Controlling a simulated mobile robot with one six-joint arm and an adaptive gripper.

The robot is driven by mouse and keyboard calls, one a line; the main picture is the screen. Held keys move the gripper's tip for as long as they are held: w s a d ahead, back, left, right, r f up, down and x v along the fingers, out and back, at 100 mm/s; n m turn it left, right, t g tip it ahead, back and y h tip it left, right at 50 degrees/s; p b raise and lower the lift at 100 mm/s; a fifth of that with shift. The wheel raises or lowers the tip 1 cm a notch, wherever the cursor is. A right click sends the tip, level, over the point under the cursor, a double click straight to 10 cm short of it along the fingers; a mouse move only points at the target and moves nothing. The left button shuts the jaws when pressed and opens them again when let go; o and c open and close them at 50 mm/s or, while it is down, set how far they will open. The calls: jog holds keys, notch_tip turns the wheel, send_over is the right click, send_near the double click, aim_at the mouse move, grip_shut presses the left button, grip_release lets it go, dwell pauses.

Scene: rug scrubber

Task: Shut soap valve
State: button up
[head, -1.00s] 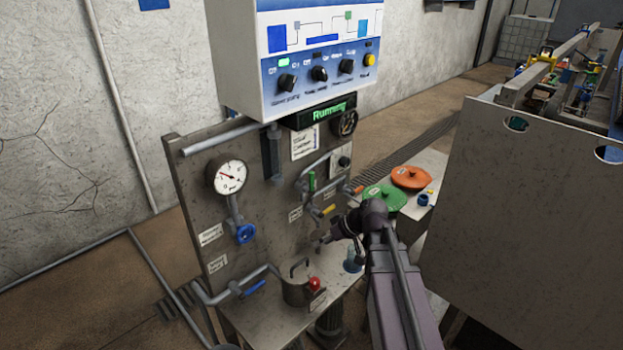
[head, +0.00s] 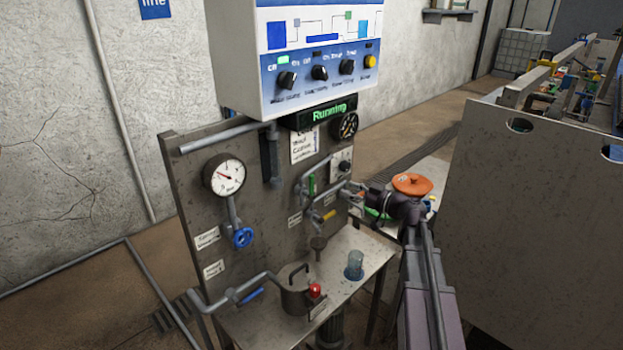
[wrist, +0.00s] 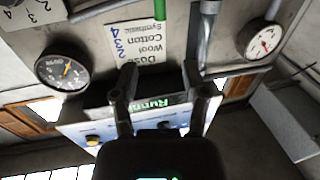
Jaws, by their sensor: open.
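The soap valve's label is not legible, so I cannot tell which handle is its own. On the panel, a green handle (head: 311,186) stands upright and a yellow handle (head: 328,215) lies slanted below it. A blue lever (head: 251,295) sits on the lower pipe and a blue round valve (head: 242,237) hangs under the gauge. My gripper (head: 354,190) is at the panel's right edge, right of the green and yellow handles; the arm hides what is behind it. In the wrist view, the fingers of my gripper (wrist: 157,85) are apart, with nothing between them.
The control box (head: 315,60) overhangs the panel, with a display reading "Running" (head: 328,113). An orange lid (head: 412,184) lies behind my arm; a large grey cabinet (head: 540,220) is at right.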

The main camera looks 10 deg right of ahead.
jog(key=shift+w+a, duration=0.1)
send_over(312, 194)
jog(key=shift+w, duration=0.4)
dwell(0.7)
grip_shut()
